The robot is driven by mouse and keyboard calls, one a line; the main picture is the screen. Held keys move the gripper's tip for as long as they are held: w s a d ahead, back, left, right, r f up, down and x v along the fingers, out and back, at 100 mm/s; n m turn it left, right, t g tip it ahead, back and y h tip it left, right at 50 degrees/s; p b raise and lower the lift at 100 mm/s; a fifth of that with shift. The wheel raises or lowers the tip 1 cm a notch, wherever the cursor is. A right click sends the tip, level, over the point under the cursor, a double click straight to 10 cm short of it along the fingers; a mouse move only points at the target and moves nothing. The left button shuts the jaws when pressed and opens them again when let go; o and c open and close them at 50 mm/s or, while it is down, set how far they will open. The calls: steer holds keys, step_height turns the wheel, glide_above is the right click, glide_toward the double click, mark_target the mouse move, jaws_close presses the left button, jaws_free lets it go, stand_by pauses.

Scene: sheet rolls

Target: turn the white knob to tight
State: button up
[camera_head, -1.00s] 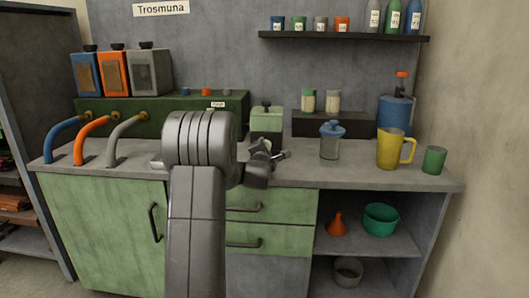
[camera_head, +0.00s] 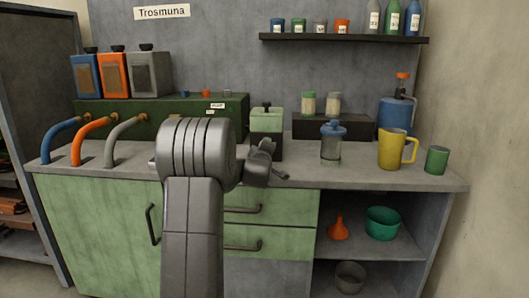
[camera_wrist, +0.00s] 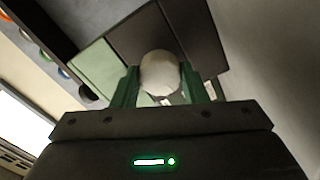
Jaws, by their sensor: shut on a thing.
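The white knob (camera_wrist: 160,72) shows as a pale, rounded shape between my two green fingers in the wrist view. My gripper (camera_wrist: 160,88) is shut on it, with one finger on each side. In the head view my gripper (camera_head: 266,158) is at the end of my grey arm, above the counter, and my arm hides the knob. The knob's marks, and which way it points, cannot be made out.
A long green box (camera_head: 150,113) with small labels stands at the back left of the counter (camera_head: 375,178). A blue-lidded jar (camera_head: 331,143) and a yellow jug (camera_head: 392,149) stand to the right.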

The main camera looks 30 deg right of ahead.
steer(key=m+b, duration=0.2)
steer(key=m, duration=0.3)
steer(key=shift+f+m, duration=0.15)
steer(key=shift+m, duration=0.15)
steer(key=m+b, duration=0.1)
steer(key=m, duration=0.3)
steer(key=shift+b, duration=0.4)
steer(key=m+b, duration=0.2)
steer(key=m, duration=0.3)
steer(key=shift+m+b, duration=0.3)
steer(key=shift+m, duration=0.1)
steer(key=m+b, duration=0.2)
steer(key=m, duration=0.2)
steer(key=shift+m, duration=0.4)
steer(key=o, duration=1)
steer(key=shift+c, duration=0.2)
